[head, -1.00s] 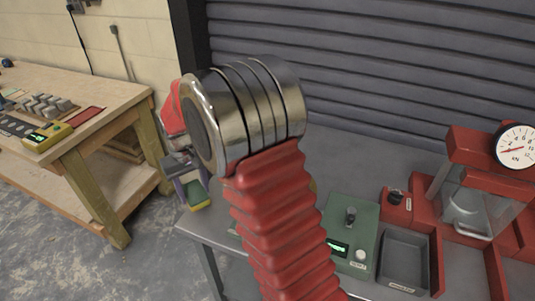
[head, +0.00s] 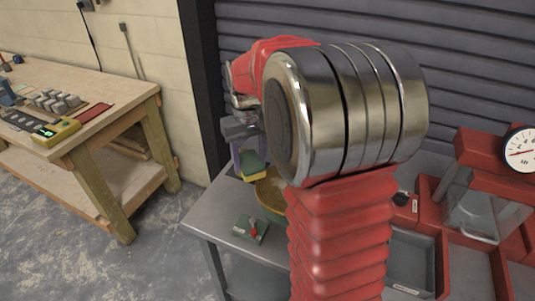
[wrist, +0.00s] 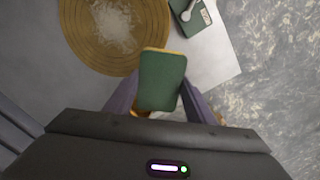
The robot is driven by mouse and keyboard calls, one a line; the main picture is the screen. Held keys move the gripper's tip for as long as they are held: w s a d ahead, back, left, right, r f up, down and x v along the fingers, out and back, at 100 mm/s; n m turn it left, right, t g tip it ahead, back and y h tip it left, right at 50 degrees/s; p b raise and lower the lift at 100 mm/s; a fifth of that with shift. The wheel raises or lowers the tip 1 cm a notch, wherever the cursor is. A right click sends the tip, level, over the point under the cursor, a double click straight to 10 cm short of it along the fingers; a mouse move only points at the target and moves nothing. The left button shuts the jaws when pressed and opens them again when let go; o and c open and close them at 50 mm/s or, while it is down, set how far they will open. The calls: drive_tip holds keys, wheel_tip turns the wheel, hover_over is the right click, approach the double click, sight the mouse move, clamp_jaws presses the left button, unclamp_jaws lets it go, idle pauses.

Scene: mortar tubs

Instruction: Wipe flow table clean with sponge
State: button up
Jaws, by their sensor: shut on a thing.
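The sponge, green on one face with a yellow edge, is held in my gripper (head: 247,158). The sponge (head: 254,169) also shows in the wrist view (wrist: 161,82) between the two purple fingers of my gripper (wrist: 155,97). The flow table (head: 272,197) is a round brass-coloured disc, partly hidden behind my arm in the head view. In the wrist view the flow table (wrist: 82,35) shows concentric rings and a pale whitish residue near its middle. The sponge overlaps the disc's edge there; whether it touches the disc I cannot tell.
A red press (head: 480,150) with a dial gauge and a grey tray (head: 411,259) stand at right. A wooden bench (head: 105,115) is at left.

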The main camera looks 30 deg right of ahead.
drive_tip(key=s+d+r, duration=0.3)
drive_tip(key=s+d, duration=0.1)
drive_tip(key=shift+d+r+m, duration=0.15)
drive_tip(key=shift+r+m, duration=0.15)
drive_tip(key=shift+r, duration=0.05)
drive_tip(key=shift+s, duration=0.1)
